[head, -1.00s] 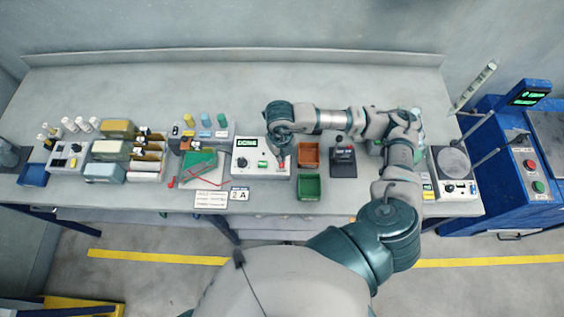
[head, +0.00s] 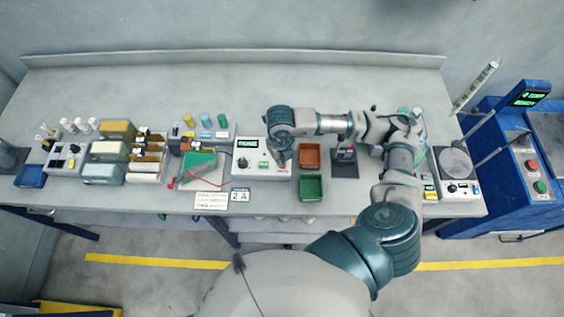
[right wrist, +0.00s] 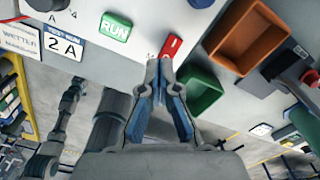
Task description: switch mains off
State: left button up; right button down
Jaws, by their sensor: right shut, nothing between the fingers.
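A pale instrument box (head: 243,172) with a lit green display (head: 247,143) stands on the bench, left of the small trays. In the right wrist view its front carries a green RUN button (right wrist: 116,27) and a red rocker switch (right wrist: 172,45) with a white mark. My right gripper (head: 283,163) is over the box's right end. In the right wrist view the gripper (right wrist: 160,65) is shut and empty, with its fingertips just beside the lower left of the red switch. I cannot tell whether they touch it. In the head view the gripper hides the switch. My left gripper is out of view.
An orange tray (head: 310,148) and a green tray (head: 311,196) sit just right of the box. A dark device (head: 345,168) stands beyond them. A "2 A" card (head: 240,195) lies at the bench's front edge. The back of the bench is clear.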

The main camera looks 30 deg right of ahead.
jog(key=shift+a, duration=0.1)
jog(key=shift+d+f, duration=0.1)
jog(key=shift+d, duration=0.5)
jog(key=shift+d+f, duration=0.1)
jog(key=shift+d, duration=0.2)
jog(key=shift+a+f+b, duration=0.15)
jog(key=shift+a+b, duration=0.15)
jog(key=shift+a, duration=0.4)
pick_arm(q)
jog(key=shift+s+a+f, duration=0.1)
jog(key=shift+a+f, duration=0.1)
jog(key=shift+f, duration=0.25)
pick_arm(e)
jog(key=shift+f, duration=0.15)
